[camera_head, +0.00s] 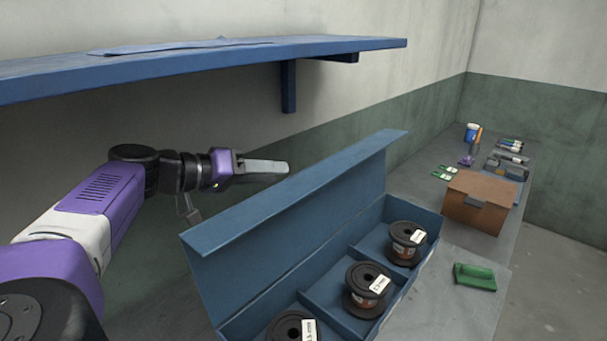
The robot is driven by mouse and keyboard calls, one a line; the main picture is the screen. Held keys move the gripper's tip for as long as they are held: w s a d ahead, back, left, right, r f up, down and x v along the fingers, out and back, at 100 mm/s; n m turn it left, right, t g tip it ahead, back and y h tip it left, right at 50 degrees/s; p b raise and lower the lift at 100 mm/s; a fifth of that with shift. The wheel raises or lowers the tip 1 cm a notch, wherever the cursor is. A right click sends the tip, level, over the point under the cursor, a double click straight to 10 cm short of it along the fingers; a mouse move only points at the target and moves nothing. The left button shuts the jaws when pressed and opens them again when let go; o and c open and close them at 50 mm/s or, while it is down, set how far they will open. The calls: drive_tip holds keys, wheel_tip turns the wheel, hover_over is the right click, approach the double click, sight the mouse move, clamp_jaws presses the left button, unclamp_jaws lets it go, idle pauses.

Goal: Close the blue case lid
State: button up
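The blue case (393,309) stands on the grey bench with its lid (290,225) raised upright along its left side. Inside, separate compartments hold black spools with white labels: a far one (404,243), a middle one (368,289) and a near one (292,328), cut off by the bottom edge. My gripper (284,168) is behind the lid, on the side away from the spools, near the height of the lid's top edge. It points right and looks apart from the lid.
A blue shelf (210,66) juts from the wall above my arm. Small bottles, green cards and tools lie at the far end.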

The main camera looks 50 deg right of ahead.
drive_tip(key=p+x, duration=0.1)
drive_tip(key=x, duration=0.6)
drive_tip(key=shift+d+r, duration=0.1)
clamp_jaws()
idle(1.3)
